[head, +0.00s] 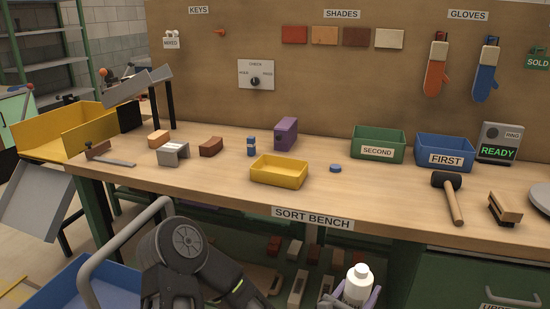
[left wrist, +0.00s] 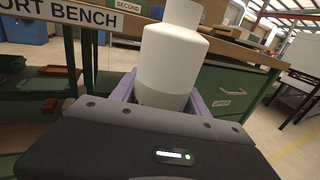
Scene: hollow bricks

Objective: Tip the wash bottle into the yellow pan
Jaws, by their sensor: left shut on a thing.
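The white wash bottle (head: 357,284) is at the bottom of the head view, in front of the bench's front edge and apart from it. It looks close to upright, with its cap on top. My left gripper (head: 356,298) is shut around its lower body, which is partly hidden. In the left wrist view the bottle (left wrist: 168,68) stands between the pale purple fingers of the gripper (left wrist: 160,100). The yellow pan (head: 279,178) sits on the bench near its front edge, up and left of the bottle, and looks empty. My right gripper is out of view.
A green SECOND bin (head: 378,152) and a blue FIRST bin (head: 445,157) stand right of the pan. A purple block (head: 286,134) is behind it; a small blue disc (head: 335,169) lies to its right. A mallet (head: 452,200) lies farther right. The bench edge (head: 312,217) lies between bottle and pan.

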